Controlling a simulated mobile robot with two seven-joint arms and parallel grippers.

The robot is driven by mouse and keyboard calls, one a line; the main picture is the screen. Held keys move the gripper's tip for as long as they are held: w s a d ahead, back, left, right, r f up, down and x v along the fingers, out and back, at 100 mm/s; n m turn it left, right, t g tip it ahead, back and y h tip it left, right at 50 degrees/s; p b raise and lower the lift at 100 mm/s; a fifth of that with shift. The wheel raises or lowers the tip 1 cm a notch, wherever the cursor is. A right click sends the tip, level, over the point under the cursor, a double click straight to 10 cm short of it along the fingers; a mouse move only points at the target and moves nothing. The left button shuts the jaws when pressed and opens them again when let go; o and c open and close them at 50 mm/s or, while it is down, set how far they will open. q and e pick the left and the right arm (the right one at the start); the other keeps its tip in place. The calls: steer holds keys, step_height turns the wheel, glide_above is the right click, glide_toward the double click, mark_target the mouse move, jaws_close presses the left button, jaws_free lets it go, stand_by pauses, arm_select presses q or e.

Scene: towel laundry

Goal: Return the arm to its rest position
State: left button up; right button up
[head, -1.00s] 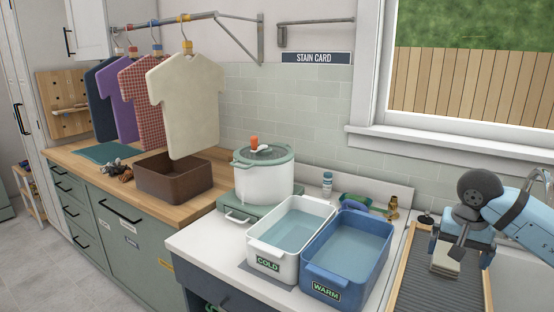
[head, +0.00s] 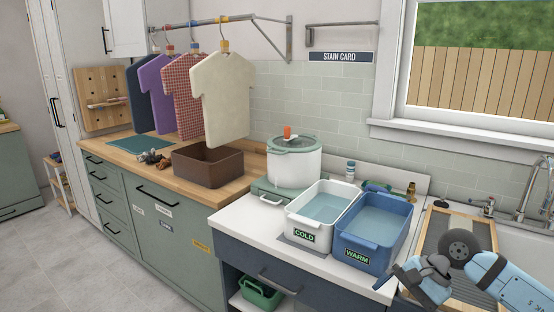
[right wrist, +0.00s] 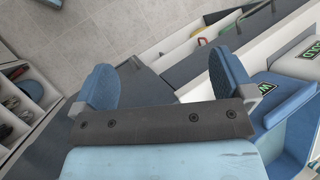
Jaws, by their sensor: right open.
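My right gripper (head: 408,272) is at the lower right of the head view, beside the blue WARM basin (head: 370,245) and low in front of the counter edge. In the right wrist view the gripper (right wrist: 165,82) has its two blue-padded fingers wide apart with nothing between them. The floor shows beyond the fingers. The arm covers part of the ribbed washboard (head: 437,232). My left gripper is not in view.
The white COLD basin (head: 292,221) stands left of the WARM basin; both hold water. Behind is a white pot (head: 295,167). An open shelf with a green bin (head: 262,293) is below the counter. Grey floor (head: 60,260) is clear at left.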

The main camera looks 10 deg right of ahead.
steer(key=s+a+m+t+y, duration=0.35)
steer(key=a+m+y, duration=0.3)
steer(key=m, duration=0.35)
steer(key=s+a+m+t+y, duration=0.2)
steer(key=a+m+t+y, duration=0.25)
steer(key=a+m, duration=0.45)
steer(key=s+d+f+n+t+h, duration=0.1)
steer(key=s+f+n+h, duration=0.35)
steer(key=f+n, duration=0.5)
steer(key=s+d+f+n+t+h, duration=0.15)
steer(key=s+f+n+h, duration=0.45)
steer(key=n, duration=0.7)
steer(key=s+d+f+n+h, duration=0.2)
steer(key=f+n+h, duration=0.2)
steer(key=f+n, duration=0.6)
arm_select(q)
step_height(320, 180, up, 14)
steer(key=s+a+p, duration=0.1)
steer(key=p, duration=1.5)
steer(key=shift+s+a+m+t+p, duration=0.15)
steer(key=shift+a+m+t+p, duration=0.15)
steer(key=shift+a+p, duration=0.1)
arm_select(e)
step_height(320, 180, up, 15)
steer(key=s, duration=0.2)
steer(key=shift+d, duration=0.3)
